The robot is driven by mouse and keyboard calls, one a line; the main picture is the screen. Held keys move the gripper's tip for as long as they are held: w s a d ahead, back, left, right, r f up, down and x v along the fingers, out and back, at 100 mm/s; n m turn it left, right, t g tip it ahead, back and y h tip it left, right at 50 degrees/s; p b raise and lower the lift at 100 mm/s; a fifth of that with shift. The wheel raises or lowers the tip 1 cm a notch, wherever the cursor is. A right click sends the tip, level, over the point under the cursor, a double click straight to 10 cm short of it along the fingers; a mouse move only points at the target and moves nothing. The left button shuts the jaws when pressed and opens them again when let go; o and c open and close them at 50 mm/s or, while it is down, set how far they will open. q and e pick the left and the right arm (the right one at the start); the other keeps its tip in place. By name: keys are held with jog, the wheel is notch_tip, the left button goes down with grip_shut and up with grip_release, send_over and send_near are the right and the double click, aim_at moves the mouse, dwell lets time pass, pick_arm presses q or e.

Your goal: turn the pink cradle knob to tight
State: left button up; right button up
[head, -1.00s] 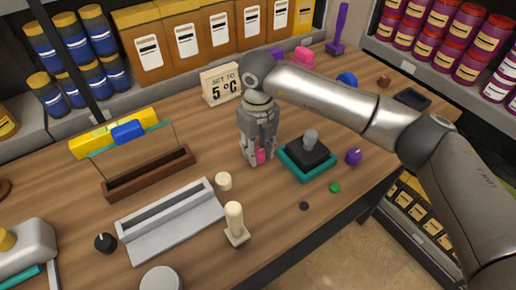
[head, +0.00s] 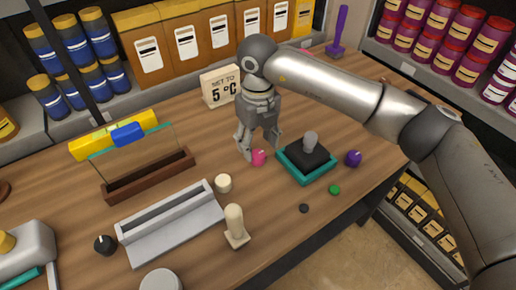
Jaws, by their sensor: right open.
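The small pink knob (head: 259,158) stands on the wooden table, left of the teal-based black block. My right gripper (head: 257,147) comes in from the right and points down at the knob. Its fingers are spread, with the left fingertip close to the knob's left side. I cannot tell whether any finger touches the knob. The knob's upper back part is partly hidden by the gripper. I cannot make out a mark showing the knob's setting. My left gripper is not in view.
The black block on its teal base (head: 308,160) stands close to the right of the gripper. A purple knob (head: 353,158), a cream cylinder (head: 223,183), a cream-handled stamp (head: 235,226) and a grey trough (head: 170,225) stand nearby. A sign (head: 220,87) stands behind.

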aim_at(258, 154)
notch_tip(258, 154, up, 9)
jog(key=shift+f, duration=0.2)
dwell(0.5)
